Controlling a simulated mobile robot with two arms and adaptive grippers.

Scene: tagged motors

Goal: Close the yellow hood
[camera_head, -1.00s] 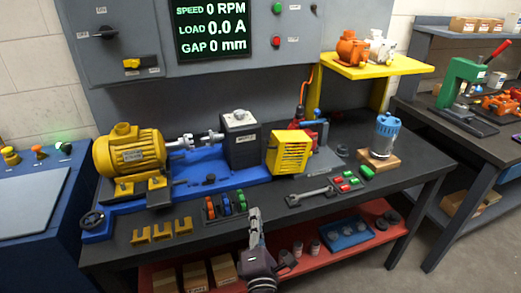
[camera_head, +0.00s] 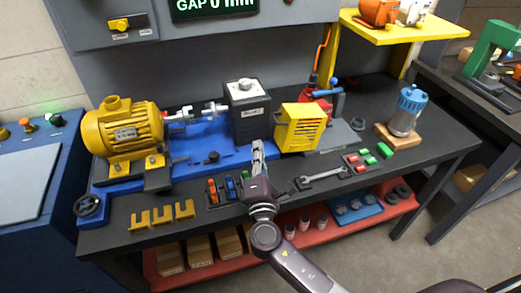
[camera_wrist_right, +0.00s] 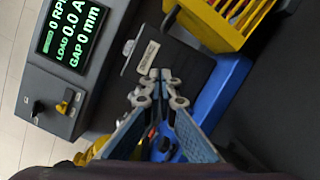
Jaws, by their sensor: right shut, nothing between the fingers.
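The yellow hood (camera_head: 300,127) is a slotted yellow box on the right end of the blue machine base (camera_head: 190,172), right of the grey block (camera_head: 247,112). In the right wrist view the hood (camera_wrist_right: 215,22) shows at the top, cut off by the edge. Its hinge is not clear to me. My right gripper (camera_head: 258,148) is shut and empty, its fingers pointing up in front of the grey block, left of the hood and apart from it. The fingertips (camera_wrist_right: 161,76) also show in the right wrist view. My left gripper is out of view.
A yellow motor (camera_head: 122,128) stands at the left of the base. A wrench (camera_head: 322,175), coloured blocks (camera_head: 370,160) and a blue cylinder on a wooden block (camera_head: 406,112) lie to the right. A yellow shelf (camera_head: 405,28) overhangs the back right.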

